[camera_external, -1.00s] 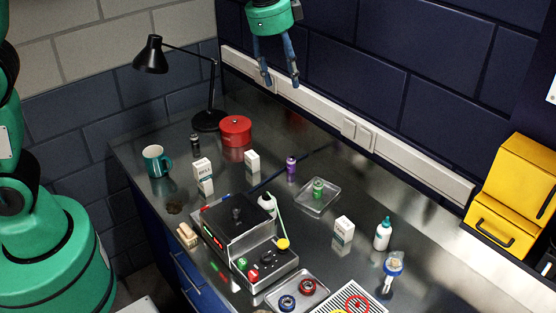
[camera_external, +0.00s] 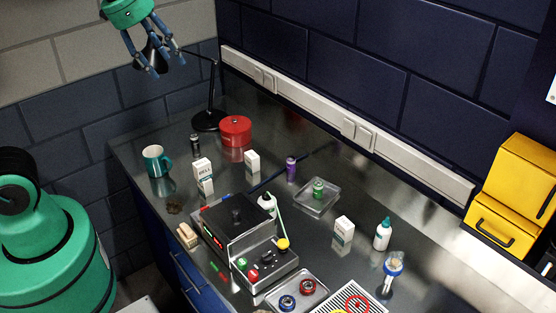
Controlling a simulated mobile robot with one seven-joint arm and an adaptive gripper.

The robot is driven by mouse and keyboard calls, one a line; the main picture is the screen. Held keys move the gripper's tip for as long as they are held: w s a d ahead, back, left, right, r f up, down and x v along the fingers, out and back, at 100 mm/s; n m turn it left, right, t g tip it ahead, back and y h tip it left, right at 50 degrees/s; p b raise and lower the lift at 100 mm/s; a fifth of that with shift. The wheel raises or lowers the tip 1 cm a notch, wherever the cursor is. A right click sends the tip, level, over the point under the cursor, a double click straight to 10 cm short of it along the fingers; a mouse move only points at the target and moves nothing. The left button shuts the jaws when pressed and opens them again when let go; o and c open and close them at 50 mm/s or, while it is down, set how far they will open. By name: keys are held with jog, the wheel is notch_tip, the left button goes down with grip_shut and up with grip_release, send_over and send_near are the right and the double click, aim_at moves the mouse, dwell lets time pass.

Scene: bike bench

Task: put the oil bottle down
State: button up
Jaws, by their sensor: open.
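A white bottle with a teal cap (camera_external: 383,234) stands upright on the right part of the steel bench. I cannot tell from the labels which one is the oil bottle. My gripper (camera_external: 168,67) is high at the upper left, in front of the lamp and above the bench. Its blue fingers are spread, with nothing between them. It is far from both bottles.
The desk lamp (camera_external: 207,121) stands at the back left, beside a red tin (camera_external: 236,130). A teal mug (camera_external: 157,161), white boxes (camera_external: 203,175) and a clear tray (camera_external: 317,198) are spread over the bench. The grey machine (camera_external: 240,232) fills the front middle. Yellow bins (camera_external: 510,200) stand at the right.

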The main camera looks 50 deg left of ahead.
jog(key=s+a+f+n, duration=0.2)
jog(key=s, duration=0.4)
jog(key=s+a+f+n+t, duration=0.1)
jog(key=s+a+f+n, duration=0.1)
jog(key=s, duration=0.4)
jog(key=shift+s+a+f, duration=0.15)
jog(key=shift+s+f, duration=0.05)
jog(key=shift+s, duration=0.1)
jog(key=shift+f, duration=0.15)
notch_tip(320, 180, down, 13)
jog(key=b, duration=1.3)
jog(key=shift+r, duration=0.2)
